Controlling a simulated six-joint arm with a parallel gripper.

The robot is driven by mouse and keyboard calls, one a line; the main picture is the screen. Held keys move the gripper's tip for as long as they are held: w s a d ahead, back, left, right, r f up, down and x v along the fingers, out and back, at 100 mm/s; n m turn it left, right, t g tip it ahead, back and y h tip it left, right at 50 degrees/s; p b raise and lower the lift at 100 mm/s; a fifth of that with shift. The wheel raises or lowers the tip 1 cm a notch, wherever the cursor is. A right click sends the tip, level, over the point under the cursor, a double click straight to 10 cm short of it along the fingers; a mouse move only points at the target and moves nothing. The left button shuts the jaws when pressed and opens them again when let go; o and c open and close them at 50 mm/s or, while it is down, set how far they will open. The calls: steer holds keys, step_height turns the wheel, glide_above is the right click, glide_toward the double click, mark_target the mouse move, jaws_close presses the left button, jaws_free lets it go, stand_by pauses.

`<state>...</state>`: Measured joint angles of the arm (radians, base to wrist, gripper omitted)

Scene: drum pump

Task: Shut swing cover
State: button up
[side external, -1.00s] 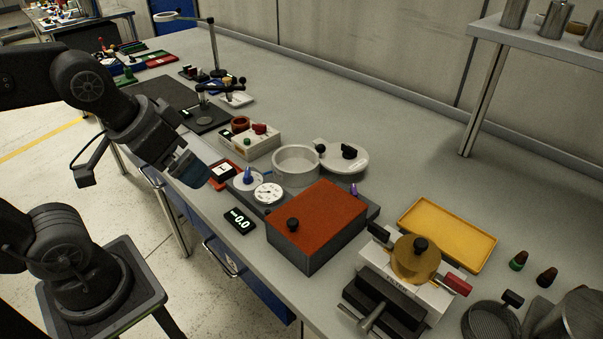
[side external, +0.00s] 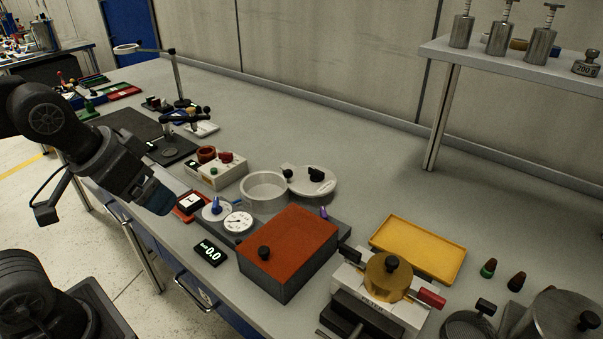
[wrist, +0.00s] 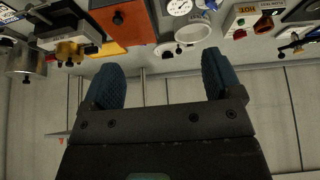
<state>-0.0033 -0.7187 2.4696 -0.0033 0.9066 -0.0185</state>
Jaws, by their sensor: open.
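The drum pump has a round, pale open-topped chamber (side external: 265,190) on a grey base, with an orange-topped box (side external: 290,240) in front of it. The swing cover (side external: 308,181), a pale disc with a black knob, is swung aside to the right of the chamber, leaving its mouth uncovered. In the wrist view the chamber (wrist: 192,32) is at the top, and a pale disc beside it (wrist: 168,49) looks like the cover. My gripper (side external: 158,200) is left of the pump, above the bench's front edge, apart from everything. Its two blue fingers (wrist: 160,80) are spread and empty.
A dial gauge (side external: 237,222), a blue knob (side external: 214,206) and a black display reading 0.0 (side external: 210,251) sit at the pump's near left. A control box (side external: 216,170) stands behind left. A yellow tray (side external: 418,249) and a brass-topped fixture (side external: 388,277) are to the right.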

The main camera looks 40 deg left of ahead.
steer(key=w+r+n, duration=0.1)
steer(key=w, duration=0.1)
steer(key=w+r, duration=0.1)
steer(key=w, duration=0.2)
steer(key=w+r+n+g, duration=0.1)
steer(key=w, duration=0.2)
steer(key=shift+a+r+n, duration=0.2)
steer(key=shift+a+n, duration=0.05)
steer(key=shift+n, duration=0.05)
steer(key=c, duration=0.5)
steer(key=w+n, duration=0.1)
steer(key=w, duration=0.2)
steer(key=w+a+n, duration=0.1)
steer(key=w, duration=0.2)
steer(key=w+n+g, duration=0.1)
steer(key=w, duration=0.3)
steer(key=shift+a+r+h, duration=0.15)
steer(key=shift+r+h, duration=0.05)
steer(key=shift+h, duration=0.1)
steer(key=shift+c, duration=0.5)
steer(key=n+g, duration=0.2)
steer(key=n, duration=0.3)
glide_toward(287, 170)
steer(key=shift+h, duration=0.3)
steer(key=f, duration=0.3)
steer(key=w+f, duration=0.1)
steer(key=f, duration=0.5)
steer(key=shift+w+d+f, duration=0.2)
steer(key=shift+f, duration=0.2)
steer(key=shift+c, duration=0.3)
